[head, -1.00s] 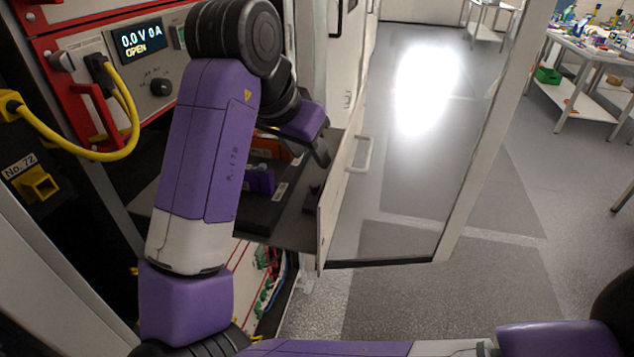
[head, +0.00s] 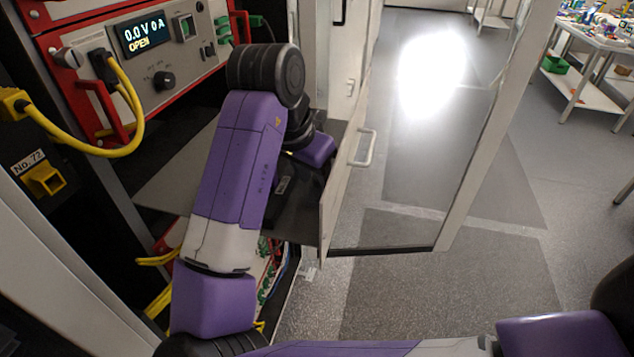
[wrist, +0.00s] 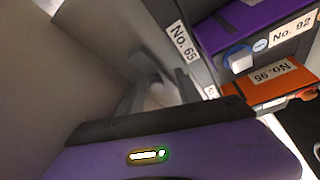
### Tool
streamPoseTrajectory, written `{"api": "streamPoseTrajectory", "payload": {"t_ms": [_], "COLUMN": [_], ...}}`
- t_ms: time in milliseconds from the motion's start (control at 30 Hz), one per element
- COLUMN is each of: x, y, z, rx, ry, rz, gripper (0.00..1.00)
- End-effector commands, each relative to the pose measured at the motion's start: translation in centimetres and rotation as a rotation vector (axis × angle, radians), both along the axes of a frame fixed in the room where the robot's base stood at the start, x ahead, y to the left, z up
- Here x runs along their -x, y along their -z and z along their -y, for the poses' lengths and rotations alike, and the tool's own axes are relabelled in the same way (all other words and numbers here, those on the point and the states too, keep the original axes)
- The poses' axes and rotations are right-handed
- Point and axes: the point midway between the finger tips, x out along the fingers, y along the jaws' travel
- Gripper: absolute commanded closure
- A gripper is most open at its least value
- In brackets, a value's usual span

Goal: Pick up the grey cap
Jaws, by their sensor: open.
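My gripper (wrist: 160,88) is open in the wrist view, its two dark fingers pointing away from the camera toward a grey surface with the label No. 65 (wrist: 181,44). A blurred pale grey shape (wrist: 159,94) shows between the fingers. It may be the grey cap, but its outline is unclear and I cannot tell whether the fingers touch it. In the head view my purple wrist (head: 318,150) is over the dark shelf (head: 180,180), and the arm hides the fingertips and any cap.
The open cabinet door (head: 342,185) is close to my wrist. A yellow cable (head: 133,135) hangs at left.

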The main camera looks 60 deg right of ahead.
Motion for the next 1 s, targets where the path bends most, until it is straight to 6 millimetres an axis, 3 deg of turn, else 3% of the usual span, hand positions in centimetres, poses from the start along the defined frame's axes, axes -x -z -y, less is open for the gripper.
{"api": "streamPoseTrajectory", "payload": {"t_ms": [167, 367, 767, 1000], "x": [0.0, 0.0, 0.0, 0.0], "y": [0.0, 0.0, -0.3, -2.5], "z": [0.0, 0.0, 0.0, 0.1], "rx": [0.0, 0.001, 0.001, 0.0], "ry": [-0.001, -0.001, -0.001, 0.001], "rz": [0.0, 0.0, 0.0, 0.003], "gripper": [0.61, 1.0, 1.0, 1.0]}}
